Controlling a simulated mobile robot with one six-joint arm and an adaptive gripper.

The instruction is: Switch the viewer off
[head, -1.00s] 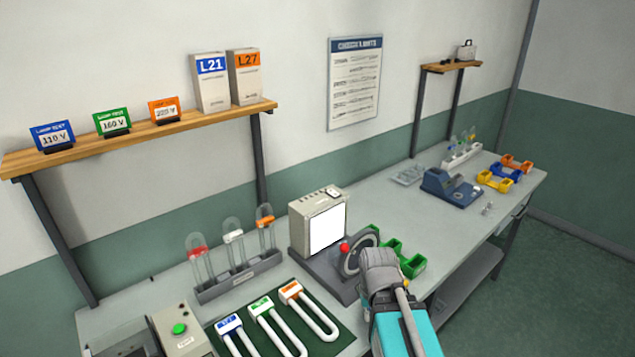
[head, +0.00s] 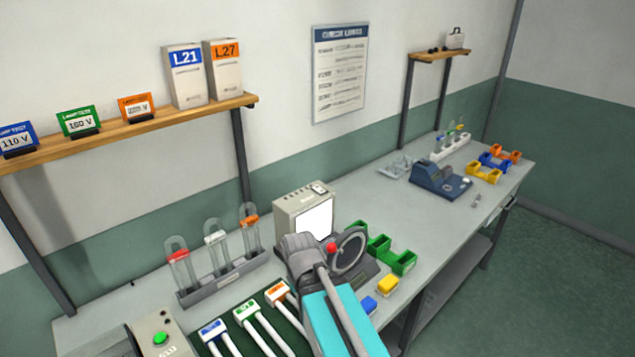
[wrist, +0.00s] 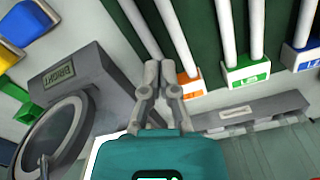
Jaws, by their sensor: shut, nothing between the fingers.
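The viewer (head: 291,208) is a beige box with a lit white screen (head: 314,222) and a small white rocker switch (head: 319,188) on top. In the wrist view the dial (wrist: 47,141) and a base part marked BRIGHT (wrist: 85,82) are left of my gripper (wrist: 159,66). My gripper is shut and empty, beside the dark base. In the head view my arm covers the screen's lower corner and part of the base; the fingertips are hidden.
A rack of glass tubes (head: 225,284) stands left of the viewer. U-shaped tubes with coloured labels (head: 246,310) lie on a dark green mat in front. Green bins (head: 403,262) and a yellow block (head: 388,285) are to the right. Bench between bins and blue station (head: 440,181) is mostly clear.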

